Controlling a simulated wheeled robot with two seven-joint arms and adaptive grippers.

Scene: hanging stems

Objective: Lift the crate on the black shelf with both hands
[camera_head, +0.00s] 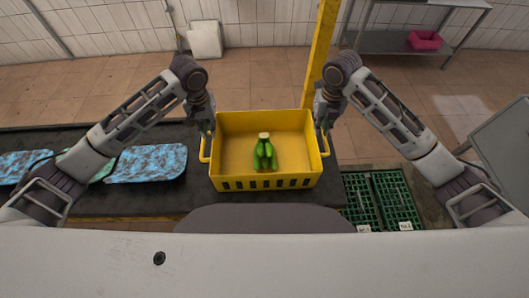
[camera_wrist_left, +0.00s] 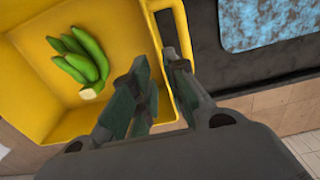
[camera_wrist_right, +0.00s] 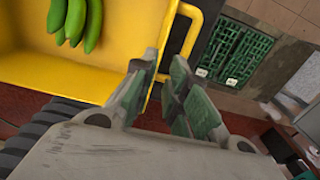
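The yellow crate (camera_head: 230,182) sits on the black shelf (camera_head: 110,203), with a bunch of green bananas (camera_head: 266,156) inside. It has a handle on each side. My left gripper (camera_head: 206,128) is at the crate's left side; in the left wrist view its fingers (camera_wrist_left: 158,62) are apart beside the left handle (camera_wrist_left: 186,38). My right gripper (camera_head: 323,126) is at the right side; in the right wrist view its fingers (camera_wrist_right: 164,62) are apart around or beside the right handle (camera_wrist_right: 190,38). The fingertips partly hide both handles.
Blue patterned packs (camera_head: 148,163) lie on the shelf left of the crate. A yellow post (camera_head: 319,55) stands behind the crate's right side. Green crates (camera_head: 378,198) are on the floor at the right. A metal table (camera_head: 400,43) stands at the back right.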

